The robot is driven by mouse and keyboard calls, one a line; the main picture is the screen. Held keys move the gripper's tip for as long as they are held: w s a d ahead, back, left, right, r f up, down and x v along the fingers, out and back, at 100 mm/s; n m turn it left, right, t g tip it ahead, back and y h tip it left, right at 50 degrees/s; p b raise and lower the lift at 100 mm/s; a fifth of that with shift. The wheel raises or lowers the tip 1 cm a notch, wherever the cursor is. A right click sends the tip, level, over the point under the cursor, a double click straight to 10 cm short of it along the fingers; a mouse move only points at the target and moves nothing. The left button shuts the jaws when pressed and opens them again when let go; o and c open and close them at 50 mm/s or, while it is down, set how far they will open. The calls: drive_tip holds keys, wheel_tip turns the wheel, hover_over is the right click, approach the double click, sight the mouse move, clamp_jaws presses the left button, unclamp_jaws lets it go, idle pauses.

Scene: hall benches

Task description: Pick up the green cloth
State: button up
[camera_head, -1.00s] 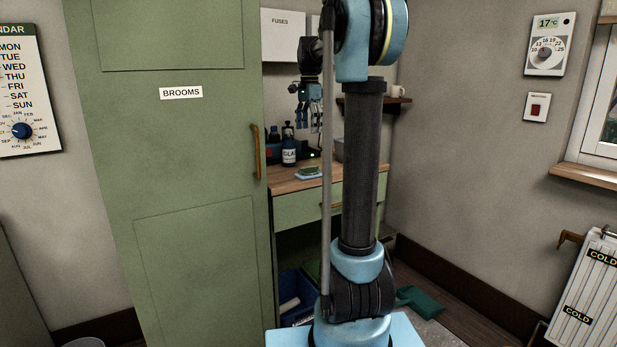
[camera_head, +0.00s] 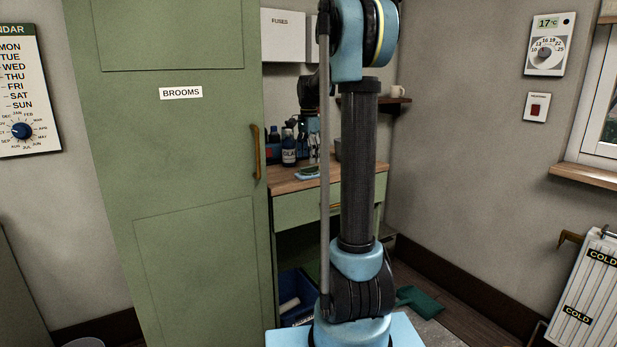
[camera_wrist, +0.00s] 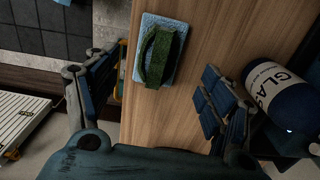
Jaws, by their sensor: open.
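A dark green cloth (camera_wrist: 160,56), looking like a narrow folded strip, lies on a light blue pad (camera_wrist: 172,22) on the wooden worktop (camera_wrist: 190,60). In the head view the small green and blue stack (camera_head: 308,172) is on the worktop beside the bottle. My gripper (camera_wrist: 158,92) is open and empty in the wrist view, one finger on each side below the cloth's near end. Its right finger is close to a dark blue bottle labelled GLAS (camera_wrist: 279,92). In the head view my gripper is mostly hidden by my arm.
Dark bottles and a box stand at the worktop's back. A tall green BROOMS cupboard (camera_head: 200,200) is left of the worktop, and a wall shelf (camera_head: 390,100) holds a mug. A green object (camera_head: 420,302) lies on the floor.

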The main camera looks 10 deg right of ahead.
sight(309, 167)
drive_tip(key=shift+f, duration=2.75)
drive_tip(key=c, duration=1.1)
drive_tip(key=shift+r, duration=0.1)
wheel_tip(309, 167, up, 10)
drive_tip(key=shift+f, duration=0.1)
